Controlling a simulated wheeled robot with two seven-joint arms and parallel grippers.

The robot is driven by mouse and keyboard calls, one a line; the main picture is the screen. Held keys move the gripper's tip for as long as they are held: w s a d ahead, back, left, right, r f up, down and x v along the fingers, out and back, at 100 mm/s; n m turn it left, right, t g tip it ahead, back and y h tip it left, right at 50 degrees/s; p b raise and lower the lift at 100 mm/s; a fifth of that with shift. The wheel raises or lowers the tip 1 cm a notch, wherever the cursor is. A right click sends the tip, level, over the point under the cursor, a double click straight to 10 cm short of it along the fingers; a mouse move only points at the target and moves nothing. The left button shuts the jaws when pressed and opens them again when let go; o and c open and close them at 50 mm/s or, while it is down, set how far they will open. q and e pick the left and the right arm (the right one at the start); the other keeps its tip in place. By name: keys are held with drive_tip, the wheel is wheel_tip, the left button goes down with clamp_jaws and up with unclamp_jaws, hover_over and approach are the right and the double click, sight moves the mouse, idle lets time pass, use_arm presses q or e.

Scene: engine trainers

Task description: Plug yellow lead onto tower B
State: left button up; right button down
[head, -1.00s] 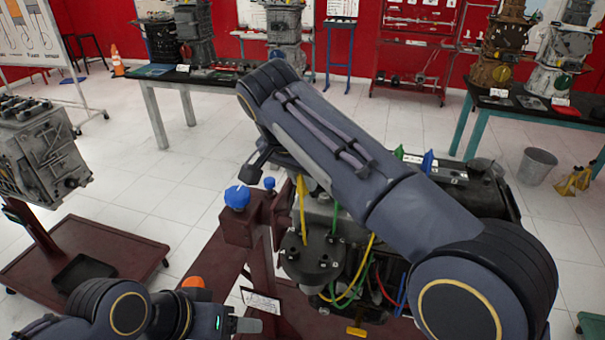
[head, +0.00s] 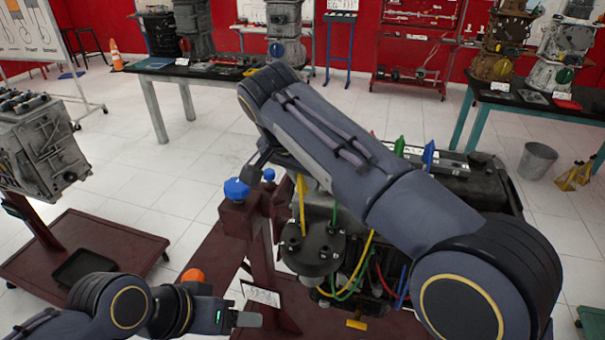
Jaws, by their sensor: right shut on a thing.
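The yellow lead (head: 302,200) stands upright at the black round cap (head: 312,250), its top meeting the edge of my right arm. A yellow lead also curves down beside the cap. I cannot read which tower is B. My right gripper (head: 244,178) reaches down past the arm and is shut at the blue knob (head: 236,190) on the stand post, left of the cap. Much of that hand is hidden behind the arm. My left gripper (head: 247,319) is low in front, away from the cap; its finger gap does not show.
Green, red and blue leads run beside the cap. Blue (head: 428,155) and green (head: 399,147) upright pieces stand on the engine behind my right arm. A grey engine (head: 40,150) on a red stand is at left.

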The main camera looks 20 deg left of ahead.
sight(299, 191)
drive_tip(key=shift+f, duration=0.25)
drive_tip(key=shift+f+b, duration=1.95)
drive_tip(key=shift+f, duration=0.55)
drive_tip(key=shift+f, duration=0.85)
idle(0.6)
drive_tip(key=shift+r, duration=0.1)
drive_tip(key=shift+r+n+y+p, duration=0.7)
drive_tip(key=shift+r+n+p, duration=1.15)
drive_tip(key=shift+r, duration=0.45)
drive_tip(key=shift+r+n+y+p, duration=0.4)
drive_tip(key=shift+r+n+p, duration=0.7)
drive_tip(key=shift+r, duration=0.1)
